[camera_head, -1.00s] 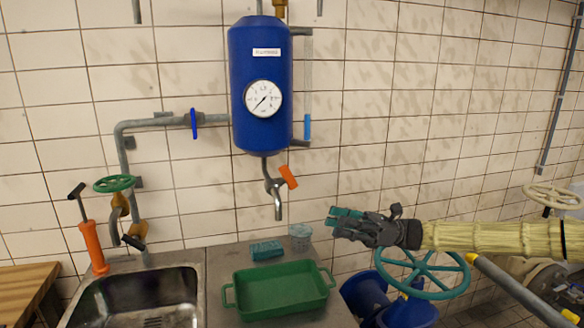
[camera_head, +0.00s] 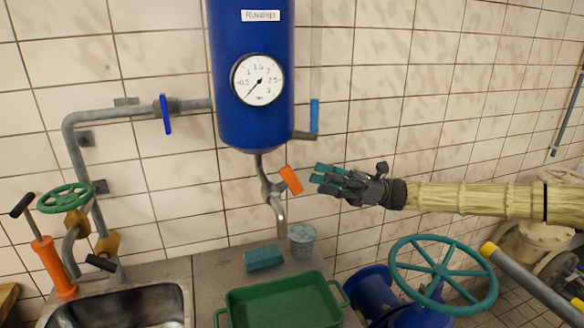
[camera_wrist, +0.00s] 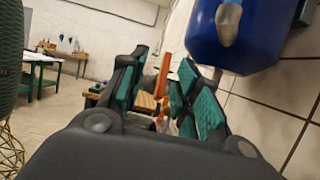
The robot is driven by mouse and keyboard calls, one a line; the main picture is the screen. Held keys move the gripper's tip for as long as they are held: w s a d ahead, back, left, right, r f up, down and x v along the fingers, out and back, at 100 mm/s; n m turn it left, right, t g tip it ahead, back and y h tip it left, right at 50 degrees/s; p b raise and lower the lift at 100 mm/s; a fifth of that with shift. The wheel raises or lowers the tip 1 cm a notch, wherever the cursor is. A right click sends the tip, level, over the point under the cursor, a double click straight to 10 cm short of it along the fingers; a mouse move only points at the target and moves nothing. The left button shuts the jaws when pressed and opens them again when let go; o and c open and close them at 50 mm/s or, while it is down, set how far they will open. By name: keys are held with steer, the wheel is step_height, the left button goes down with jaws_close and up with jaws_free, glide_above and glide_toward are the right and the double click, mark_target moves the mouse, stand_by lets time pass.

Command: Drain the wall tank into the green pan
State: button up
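The blue wall tank (camera_head: 250,118) hangs on the tiled wall; its lower end also shows in the wrist view (camera_wrist: 245,52). A grey drain pipe with a downturned spout (camera_head: 280,218) comes from its bottom. The orange lever handle (camera_head: 291,180) sits tilted on this drain. The green pan (camera_head: 285,303) stands on the counter below the spout, its lower edge cut off. My gripper (camera_head: 316,178) is open, just right of the orange handle. In the wrist view the orange handle (camera_wrist: 163,76) appears between the spread fingers (camera_wrist: 164,58), apparently beyond them. No water shows.
A blue sponge (camera_head: 263,258) and a grey cup (camera_head: 302,240) stand behind the pan. A blue valve handle (camera_head: 165,114) is on the left pipe. A teal handwheel (camera_head: 442,272) stands below my arm. A sink (camera_head: 120,308) and an orange hand pump (camera_head: 54,268) are at left.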

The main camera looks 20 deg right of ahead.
mark_target(293, 173)
steer(key=x, duration=0.2)
steer(key=p+x, duration=0.1)
steer(key=x, duration=0.1)
steer(key=w+p+x, duration=0.1)
steer(key=x, duration=0.2)
steer(key=shift+a+f, duration=0.2)
steer(key=shift+w+a, duration=0.25)
steer(key=shift+a, duration=0.25)
steer(key=shift+s, duration=0.1)
steer(key=shift+r, duration=0.1)
jaws_close()
